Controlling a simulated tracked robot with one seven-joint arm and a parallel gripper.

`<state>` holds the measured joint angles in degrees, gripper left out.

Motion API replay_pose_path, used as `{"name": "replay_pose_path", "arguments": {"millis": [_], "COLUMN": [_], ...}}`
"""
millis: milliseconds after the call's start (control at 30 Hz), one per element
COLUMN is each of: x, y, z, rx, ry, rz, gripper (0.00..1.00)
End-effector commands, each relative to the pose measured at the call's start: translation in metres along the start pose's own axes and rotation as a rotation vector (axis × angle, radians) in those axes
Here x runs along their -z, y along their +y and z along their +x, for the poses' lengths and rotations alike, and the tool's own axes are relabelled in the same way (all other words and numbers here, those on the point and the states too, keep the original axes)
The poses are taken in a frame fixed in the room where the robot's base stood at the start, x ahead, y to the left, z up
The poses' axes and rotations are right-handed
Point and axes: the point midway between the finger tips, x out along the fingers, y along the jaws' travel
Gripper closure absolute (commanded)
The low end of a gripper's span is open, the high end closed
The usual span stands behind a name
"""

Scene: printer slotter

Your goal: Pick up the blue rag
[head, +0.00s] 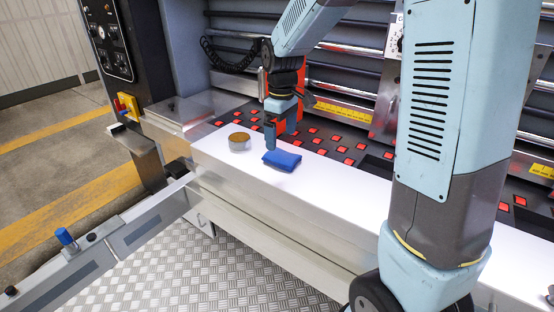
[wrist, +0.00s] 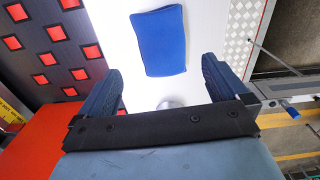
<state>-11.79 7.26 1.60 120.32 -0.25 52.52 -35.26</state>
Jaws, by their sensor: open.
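The blue rag (head: 282,160) lies as a small folded pad on the white ledge (head: 330,178). In the wrist view the rag (wrist: 161,40) is beyond my fingertips, roughly centred between them, on the white surface. My gripper (head: 276,135) is just above the ledge, close to the rag on its far left side. In the wrist view my gripper (wrist: 163,80) has its two dark blue fingers spread wide with nothing between them. It does not touch the rag in that view.
A round tin with a brown top (head: 239,141) stands on the ledge left of the rag. Behind the ledge is a dark panel with several red squares (head: 338,157). Metal rollers (head: 345,82) run behind it. The ledge right of the rag is clear.

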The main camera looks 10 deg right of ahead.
Motion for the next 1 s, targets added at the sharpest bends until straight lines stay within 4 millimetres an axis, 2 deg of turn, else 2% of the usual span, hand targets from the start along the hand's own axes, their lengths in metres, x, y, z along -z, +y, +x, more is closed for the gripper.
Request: {"name": "replay_pose_path", "arguments": {"millis": [233, 433, 600, 867, 1000], "x": [-0.001, -0.004, -0.003, -0.003, -0.003], "y": [-0.001, -0.004, -0.003, -0.004, -0.004], "z": [0.015, 0.042, 0.057, 0.058, 0.058], "rx": [0.0, 0.001, -0.002, -0.003, -0.003], "ry": [0.0, -0.002, 0.0, 0.001, 0.001], "rz": [0.0, 0.0, 0.0, 0.0, 0.0], "gripper": [0.0, 0.0, 0.0, 0.0, 0.12]}}
